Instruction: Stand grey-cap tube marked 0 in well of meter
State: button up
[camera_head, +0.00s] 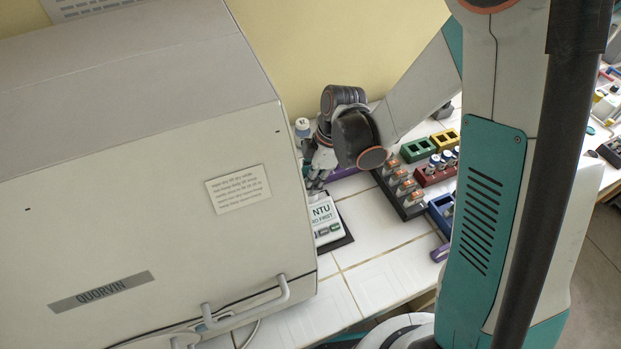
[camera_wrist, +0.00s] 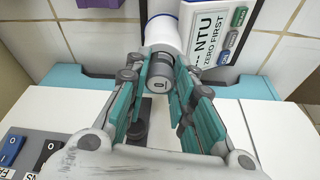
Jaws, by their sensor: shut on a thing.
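The grey-cap tube (camera_wrist: 158,70) is between my gripper's fingers in the wrist view, its cap marked 0 facing the camera. My gripper (camera_wrist: 160,98) is shut on it; the fingers and cap hide its lower part. The meter (camera_wrist: 213,32), a white panel marked NTU ZERO FIRST, lies just beyond the fingers. A white round part (camera_wrist: 165,33) with a blue edge is directly behind the tube; I cannot tell whether they touch. In the head view my gripper (camera_head: 316,180) is over the back of the meter (camera_head: 324,216), and the tube is not clearly visible there. The well opening is hidden.
The large QUORVIN cabinet (camera_head: 130,190) stands close on the left. A black rack (camera_head: 411,207) with orange-topped items and a red rack (camera_head: 437,177) with tubes stand right. Tiles between meter and racks are clear.

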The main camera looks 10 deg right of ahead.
jog(key=o, duration=1.1)
jog(key=shift+c, duration=0.2)
jog(key=v, duration=1.2)
jog(key=s+d+r+m+t+h+b, duration=0.3)
jog(key=s+d+m+t+b, duration=0.4)
jog(key=m, duration=1.2)
jog(key=s+d+b, duration=0.1)
jog(key=s+d, duration=0.2)
jog(key=s, duration=0.3)
jog(key=shift+d, duration=0.25)
